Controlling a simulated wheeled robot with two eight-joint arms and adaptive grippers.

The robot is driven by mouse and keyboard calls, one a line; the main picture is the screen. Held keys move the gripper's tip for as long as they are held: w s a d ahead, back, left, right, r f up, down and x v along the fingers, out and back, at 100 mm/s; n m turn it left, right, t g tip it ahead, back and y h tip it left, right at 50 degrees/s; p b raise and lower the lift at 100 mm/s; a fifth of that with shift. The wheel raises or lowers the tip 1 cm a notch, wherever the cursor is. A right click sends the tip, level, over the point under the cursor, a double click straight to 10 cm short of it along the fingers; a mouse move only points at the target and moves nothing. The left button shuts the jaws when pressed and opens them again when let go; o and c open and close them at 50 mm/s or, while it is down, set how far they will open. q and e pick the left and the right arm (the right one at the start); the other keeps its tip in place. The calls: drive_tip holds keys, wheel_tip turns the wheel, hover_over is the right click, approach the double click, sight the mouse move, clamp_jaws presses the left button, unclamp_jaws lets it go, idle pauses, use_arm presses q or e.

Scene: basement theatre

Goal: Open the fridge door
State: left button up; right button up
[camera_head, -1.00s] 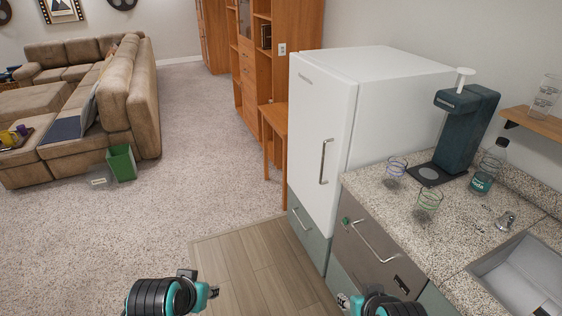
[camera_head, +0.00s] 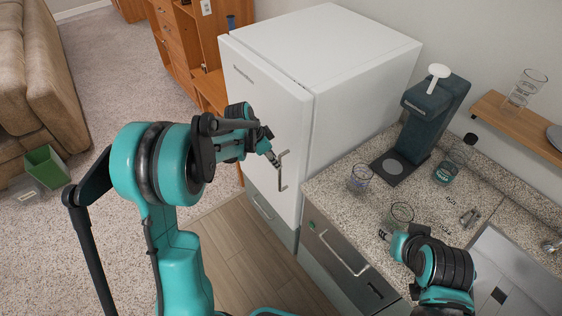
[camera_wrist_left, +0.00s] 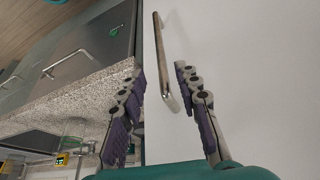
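The white fridge (camera_head: 265,110) stands against the wall with its door shut. Its metal bar handle (camera_head: 282,172) is on the door's right side. My left gripper (camera_head: 272,157) is at the handle's upper part. In the left wrist view my left gripper (camera_wrist_left: 160,72) is open, its purple-padded fingers apart, and the handle (camera_wrist_left: 162,55) runs between and beyond them against the white door. I cannot tell whether a finger touches it. My right gripper (camera_head: 385,233) is over the counter near a green-rimmed glass; its fingers are too small to read.
The granite counter (camera_head: 335,190) on the right holds glasses (camera_head: 360,178), a dark drink machine (camera_head: 428,118) and a bottle (camera_head: 449,168), beside a sink (camera_head: 500,262). A wooden cabinet (camera_head: 175,45) stands left of the fridge. The floor (camera_head: 235,245) before the fridge is clear.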

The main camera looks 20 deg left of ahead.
use_arm(q)
drive_tip(key=b+x, duration=0.1)
drive_tip(key=x, duration=0.5)
drive_tip(key=shift+w+f, duration=0.2)
drive_tip(key=shift+f, duration=0.2)
drive_tip(key=shift+c, duration=0.2)
clamp_jaws()
